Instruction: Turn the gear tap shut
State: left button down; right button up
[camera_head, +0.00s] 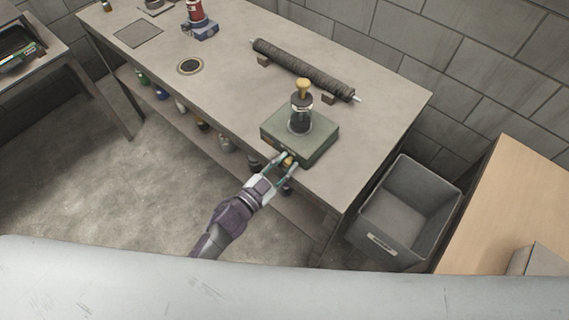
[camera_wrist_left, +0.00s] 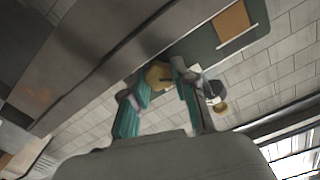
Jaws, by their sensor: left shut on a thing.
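The gear tap (camera_head: 288,161) is a small yellowish knob on the front face of a green box (camera_head: 318,143). In the left wrist view the yellow tap (camera_wrist_left: 158,75) sits between the fingertips. My left gripper (camera_head: 285,165) is shut on the tap at the table's front edge, and its fingers also show in the left wrist view (camera_wrist_left: 165,85). A dark cylinder with a yellow handle (camera_head: 302,88) stands upright on the box. The tap is partly hidden by the fingers. My right gripper is in neither view.
The box stands on a grey workbench (camera_head: 225,85). A dark mesh roll (camera_head: 300,68) lies behind it on small blocks. A red and blue device (camera_head: 198,20) is at the far left. A grey bin (camera_head: 408,208) stands on the right. Several bottles sit on the lower shelf.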

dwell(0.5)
pick_arm(q)
jog(key=c, duration=0.9)
grip_release()
notch_tip(320, 180, up, 10)
